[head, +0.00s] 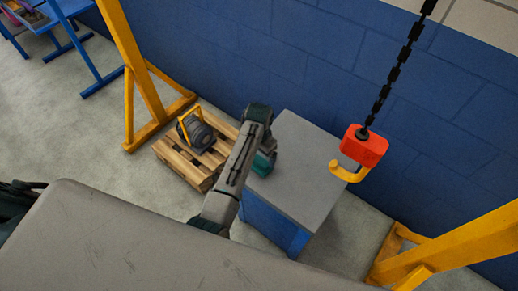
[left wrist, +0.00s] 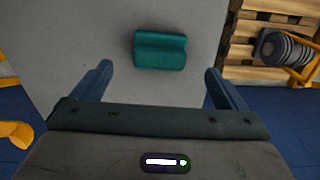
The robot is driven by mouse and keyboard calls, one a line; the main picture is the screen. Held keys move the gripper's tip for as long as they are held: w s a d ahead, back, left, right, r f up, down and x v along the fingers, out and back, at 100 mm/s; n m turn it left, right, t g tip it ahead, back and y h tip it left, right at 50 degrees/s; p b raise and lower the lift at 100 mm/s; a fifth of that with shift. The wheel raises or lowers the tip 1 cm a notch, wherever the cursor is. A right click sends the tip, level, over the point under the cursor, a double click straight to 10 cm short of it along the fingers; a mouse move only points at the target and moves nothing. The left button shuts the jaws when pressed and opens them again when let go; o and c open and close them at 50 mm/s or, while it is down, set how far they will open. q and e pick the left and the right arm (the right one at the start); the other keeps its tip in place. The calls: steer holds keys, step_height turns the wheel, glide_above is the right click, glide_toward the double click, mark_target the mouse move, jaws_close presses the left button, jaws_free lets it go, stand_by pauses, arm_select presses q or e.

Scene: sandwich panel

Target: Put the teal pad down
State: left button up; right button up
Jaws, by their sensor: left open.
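The teal pad (left wrist: 160,52) lies on the grey top of a blue cabinet (left wrist: 85,35), ahead of my left gripper (left wrist: 158,88) in the left wrist view. The two fingers are apart with nothing between them, and the pad is beyond the fingertips. In the head view my left arm reaches across to the cabinet (head: 312,165), and a teal shape (head: 263,163) shows beside the arm's end. The arm hides part of it there. My right gripper is in neither view.
A wooden pallet (head: 203,172) with a dark motor-like part (head: 199,131) stands left of the cabinet. A red hoist block with a yellow hook (head: 350,174) hangs over the cabinet's right side. Yellow gantry legs (head: 130,60) stand on both sides. A blue wall is behind.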

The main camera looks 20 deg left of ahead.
arm_select(q)
step_height(320, 180, up, 3)
steer(key=shift+f, duration=0.15)
stand_by(0.5)
